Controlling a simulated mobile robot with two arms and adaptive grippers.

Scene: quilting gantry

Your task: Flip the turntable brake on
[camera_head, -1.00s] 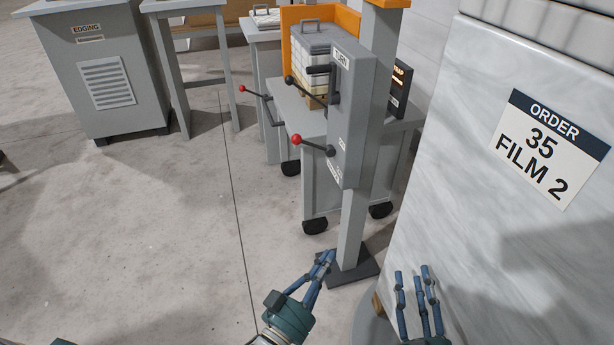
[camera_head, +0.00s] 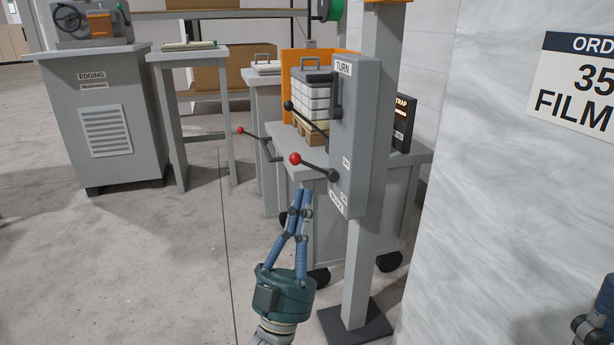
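A grey control box (camera_head: 357,130) marked TURN stands on a post. A lever with a red ball (camera_head: 295,158) sticks out from its lower part, pointing left and slightly up from a dark pivot (camera_head: 333,176). Small labels beside and below the pivot are too small to read surely. Higher up is a lever with a black knob (camera_head: 288,105). My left gripper (camera_head: 304,190) points up just below the red-ball lever, fingertips together, holding nothing; I cannot tell whether it touches. My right gripper (camera_head: 596,318) is cut off at the lower right edge.
Behind the box is a wheeled grey cart (camera_head: 375,220) with a stack of white blocks (camera_head: 313,92). Another red-ball lever (camera_head: 240,130) lies further left. A tall wrapped white load (camera_head: 510,200) fills the right. The floor at left is clear.

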